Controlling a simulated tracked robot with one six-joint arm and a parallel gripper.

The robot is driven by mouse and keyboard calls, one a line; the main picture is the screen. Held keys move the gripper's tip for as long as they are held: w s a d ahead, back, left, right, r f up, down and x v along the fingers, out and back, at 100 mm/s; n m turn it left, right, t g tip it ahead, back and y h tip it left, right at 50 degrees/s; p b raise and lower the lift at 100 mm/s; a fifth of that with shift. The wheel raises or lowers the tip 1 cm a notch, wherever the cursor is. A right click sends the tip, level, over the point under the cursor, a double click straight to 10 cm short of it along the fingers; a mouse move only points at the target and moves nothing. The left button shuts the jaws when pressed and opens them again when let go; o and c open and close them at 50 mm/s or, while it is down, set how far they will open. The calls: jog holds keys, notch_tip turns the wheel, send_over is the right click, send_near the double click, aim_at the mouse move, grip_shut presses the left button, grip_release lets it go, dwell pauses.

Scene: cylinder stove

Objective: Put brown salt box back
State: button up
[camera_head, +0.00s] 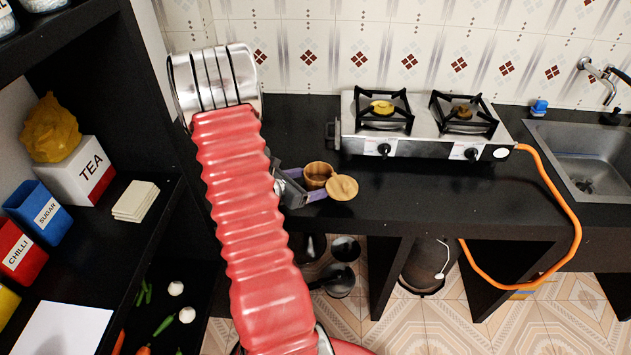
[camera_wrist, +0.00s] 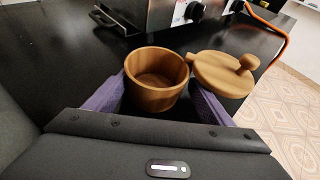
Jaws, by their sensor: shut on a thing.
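The brown salt box (camera_head: 318,172) is a round wooden pot, open at the top, near the front edge of the black counter (camera_head: 300,130). In the wrist view the box (camera_wrist: 157,90) sits between the two purple fingers of my gripper (camera_wrist: 158,98). The gripper is shut on it; in the head view my gripper (camera_head: 314,190) reaches it from the left. A round wooden lid with a knob (camera_head: 342,188) is at the box's right side, tilted open; it also shows in the wrist view (camera_wrist: 223,73). The box's inside looks empty. I cannot tell whether its base touches the counter.
A two-burner stove (camera_head: 420,125) stands behind, to the right, with an orange hose (camera_head: 578,225) and a sink (camera_head: 585,160) beyond. The left shelf holds a TEA box (camera_head: 80,170), blue SUGAR box (camera_head: 40,210), red CHILLI box (camera_head: 18,250) and pale tiles (camera_head: 136,200).

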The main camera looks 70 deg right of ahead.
jog(key=o, duration=1.2)
jog(key=shift+o, duration=0.2)
jog(key=shift+w+a+r, duration=0.2)
jog(key=shift+w+a, duration=0.05)
jog(key=v, duration=1.1)
jog(key=shift+a, duration=0.1)
